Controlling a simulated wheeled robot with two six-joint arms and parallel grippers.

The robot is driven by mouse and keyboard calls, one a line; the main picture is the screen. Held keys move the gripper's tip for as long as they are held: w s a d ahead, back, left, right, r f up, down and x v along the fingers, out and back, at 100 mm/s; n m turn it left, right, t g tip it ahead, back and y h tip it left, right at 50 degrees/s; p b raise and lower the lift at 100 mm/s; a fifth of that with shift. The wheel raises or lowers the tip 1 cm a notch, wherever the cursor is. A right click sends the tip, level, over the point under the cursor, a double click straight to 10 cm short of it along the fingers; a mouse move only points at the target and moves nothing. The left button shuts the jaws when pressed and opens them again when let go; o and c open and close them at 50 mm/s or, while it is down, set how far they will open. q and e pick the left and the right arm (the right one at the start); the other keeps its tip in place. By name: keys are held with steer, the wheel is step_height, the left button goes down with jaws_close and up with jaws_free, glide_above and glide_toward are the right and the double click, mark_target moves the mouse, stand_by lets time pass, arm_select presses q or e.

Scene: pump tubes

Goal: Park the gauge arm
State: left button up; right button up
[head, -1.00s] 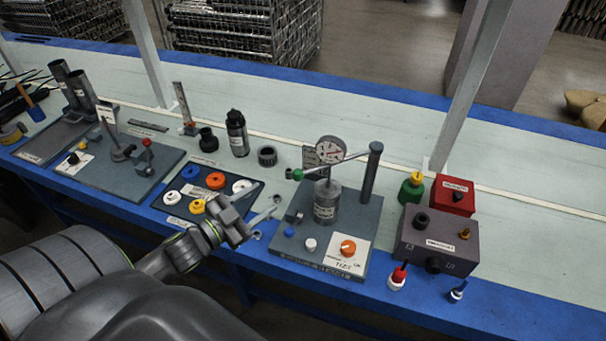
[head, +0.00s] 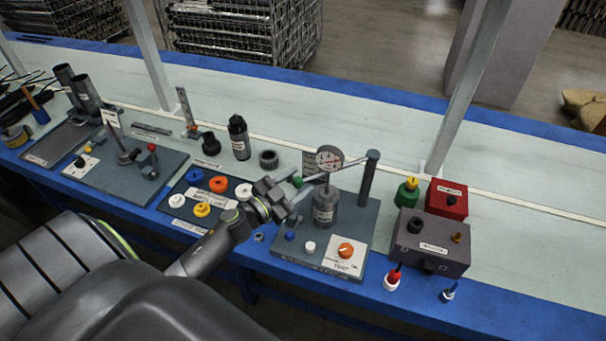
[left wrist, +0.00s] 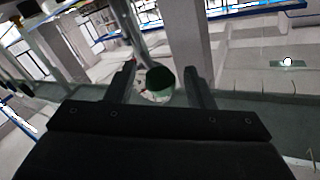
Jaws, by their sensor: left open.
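The gauge arm (head: 347,164) is a thin bar running from the dark post (head: 369,184) on the test stand. It carries a round dial gauge (head: 329,157) over a grey cylinder (head: 326,206). Its left end has a green knob (head: 298,182), partly hidden by my left gripper (head: 292,190). In the left wrist view the green knob (left wrist: 160,80) sits between the two open fingers of my left gripper (left wrist: 160,75), with a gap on each side. My right gripper is not in view.
The stand's base plate (head: 289,261) bears blue and white knobs and an orange dial (head: 346,250). A tray (head: 170,192) of coloured rings lies left of the stand. A grey box (head: 430,240) and a red box (head: 447,198) stand to its right. The bench behind is clear.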

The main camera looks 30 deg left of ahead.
arm_select(q)
steer(key=shift+x, duration=1.15)
jaws_close()
